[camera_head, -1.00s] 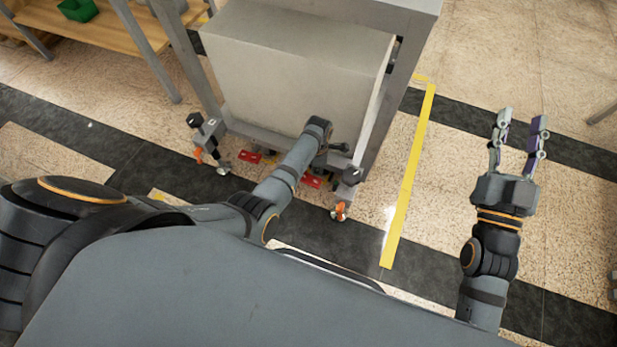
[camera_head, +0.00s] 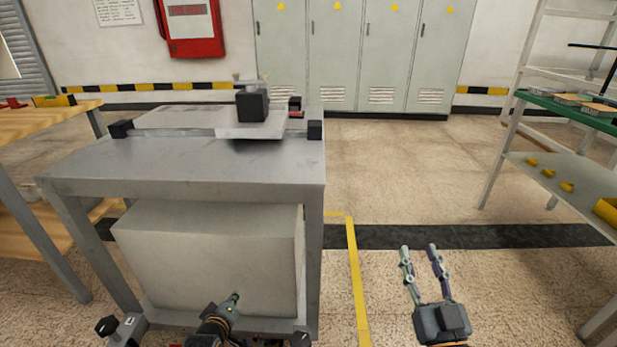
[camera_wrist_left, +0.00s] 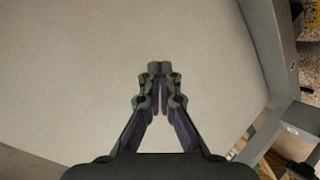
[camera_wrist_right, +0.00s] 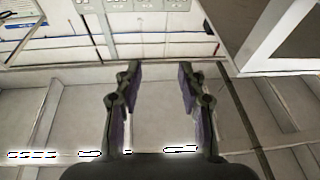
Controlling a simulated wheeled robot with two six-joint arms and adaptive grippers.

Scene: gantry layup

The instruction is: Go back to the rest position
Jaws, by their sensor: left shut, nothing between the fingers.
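My left gripper (camera_head: 232,300) is low in front of the pale box (camera_head: 205,255) under the grey table. In the left wrist view its fingers (camera_wrist_left: 160,70) are together and empty, with the box face filling most of the picture behind them. My right gripper (camera_head: 420,250) is raised over open floor to the right of the table. In the right wrist view its fingers (camera_wrist_right: 160,75) are apart with nothing between them.
The grey table (camera_head: 190,170) carries a flat plate with a black block (camera_head: 252,105). A shelf rack (camera_head: 560,165) stands at the right, a wooden bench (camera_head: 40,125) at the left. Lockers (camera_head: 355,55) line the back. Floor right of the table is clear.

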